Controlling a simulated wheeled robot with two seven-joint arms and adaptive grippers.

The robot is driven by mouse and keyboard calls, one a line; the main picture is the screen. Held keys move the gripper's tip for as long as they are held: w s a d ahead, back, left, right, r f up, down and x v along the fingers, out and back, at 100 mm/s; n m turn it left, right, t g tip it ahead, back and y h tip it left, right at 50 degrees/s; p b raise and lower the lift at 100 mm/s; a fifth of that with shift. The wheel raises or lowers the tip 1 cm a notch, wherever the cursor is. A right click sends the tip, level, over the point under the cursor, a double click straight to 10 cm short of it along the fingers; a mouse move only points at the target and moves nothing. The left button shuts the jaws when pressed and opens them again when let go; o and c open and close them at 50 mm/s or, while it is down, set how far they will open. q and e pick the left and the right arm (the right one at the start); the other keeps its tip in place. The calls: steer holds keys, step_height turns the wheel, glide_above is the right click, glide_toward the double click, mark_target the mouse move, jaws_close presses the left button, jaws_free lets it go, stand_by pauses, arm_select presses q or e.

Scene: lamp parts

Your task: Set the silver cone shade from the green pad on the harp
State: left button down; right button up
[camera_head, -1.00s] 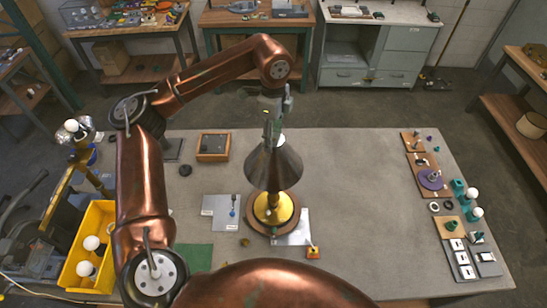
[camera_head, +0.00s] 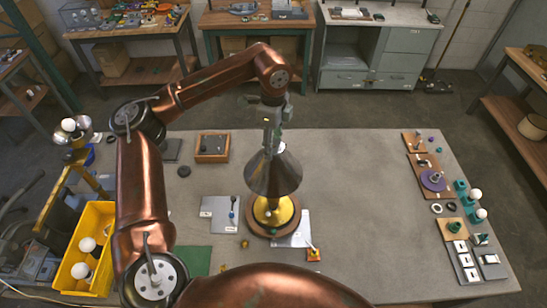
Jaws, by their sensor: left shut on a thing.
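The silver cone shade (camera_head: 273,176) hangs upright over the brass lamp base (camera_head: 273,212), which stands on a round wooden disc (camera_head: 258,226). My left gripper (camera_head: 270,146) points down and is shut on the top of the shade. The harp is hidden behind or inside the shade, so I cannot tell whether the shade rests on it. The green pad (camera_head: 192,260) lies bare at the front left of the table, partly behind my arm. My right gripper is not in view.
A yellow bin (camera_head: 88,250) with white bulbs stands at the left. A wooden tray (camera_head: 212,147) and grey pads (camera_head: 221,209) lie near the lamp. Small parts and boards (camera_head: 456,232) line the right edge.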

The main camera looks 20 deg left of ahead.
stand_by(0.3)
arm_select(q)
steer(key=shift+f, duration=0.1)
steer(key=shift+f, duration=0.2)
steer(key=shift+f+b, duration=0.85)
steer(key=shift+f, duration=0.5)
steer(key=shift+f+b, duration=0.55)
steer(key=shift+f, duration=0.15)
stand_by(1.5)
steer(key=c, duration=0.9)
jaws_free()
steer(key=shift+c, duration=0.2)
